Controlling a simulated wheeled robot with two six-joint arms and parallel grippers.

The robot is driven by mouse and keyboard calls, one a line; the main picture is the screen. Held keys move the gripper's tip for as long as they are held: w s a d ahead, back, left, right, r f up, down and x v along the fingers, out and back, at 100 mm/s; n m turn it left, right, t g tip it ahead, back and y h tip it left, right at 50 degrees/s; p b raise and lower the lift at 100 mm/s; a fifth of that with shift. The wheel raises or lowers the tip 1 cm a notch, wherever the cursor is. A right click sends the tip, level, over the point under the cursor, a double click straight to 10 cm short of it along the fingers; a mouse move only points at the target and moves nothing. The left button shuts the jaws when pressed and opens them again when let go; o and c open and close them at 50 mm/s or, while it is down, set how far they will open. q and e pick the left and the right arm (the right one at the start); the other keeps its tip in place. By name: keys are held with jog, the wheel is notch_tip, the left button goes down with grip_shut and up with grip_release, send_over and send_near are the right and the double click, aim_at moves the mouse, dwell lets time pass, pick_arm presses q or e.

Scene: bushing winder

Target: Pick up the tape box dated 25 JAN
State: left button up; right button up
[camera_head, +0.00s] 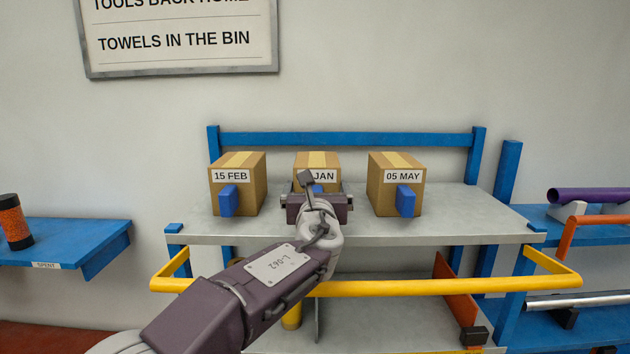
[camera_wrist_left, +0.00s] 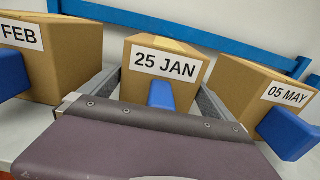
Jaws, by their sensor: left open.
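The tape box dated 25 JAN (camera_head: 318,160) is a brown cardboard box with a lighter tape strip on top, in the middle of three boxes on the grey shelf. Its label reads 25 JAN in the left wrist view (camera_wrist_left: 165,64), with a blue tab (camera_wrist_left: 161,95) below it. My left gripper (camera_head: 318,192) is in front of this box and hides its lower part in the head view. In the left wrist view the open fingers (camera_wrist_left: 155,85) lie either side of the blue tab. I cannot tell whether they touch the box. My right gripper is not in view.
Box 15 FEB (camera_head: 238,183) stands to the left and box 05 MAY (camera_head: 396,185) to the right, each with a blue tab. The grey shelf (camera_head: 460,215) has a blue back rail (camera_head: 345,139). A yellow rail (camera_head: 430,288) runs in front, below my left arm.

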pick_arm(q)
jog(key=shift+w+f, duration=0.15)
jog(key=shift+w, duration=0.15)
jog(key=c, duration=0.4)
jog(key=shift+w, duration=0.1)
jog(key=c, duration=1.3)
jog(key=shift+r+p, duration=0.5)
jog(key=shift+r, duration=0.25)
jog(key=shift+s+f, duration=0.15)
jog(key=shift+s, duration=0.3)
jog(key=s+b, duration=0.5)
jog(key=s, duration=1.8)
jog(key=shift+s, duration=0.2)
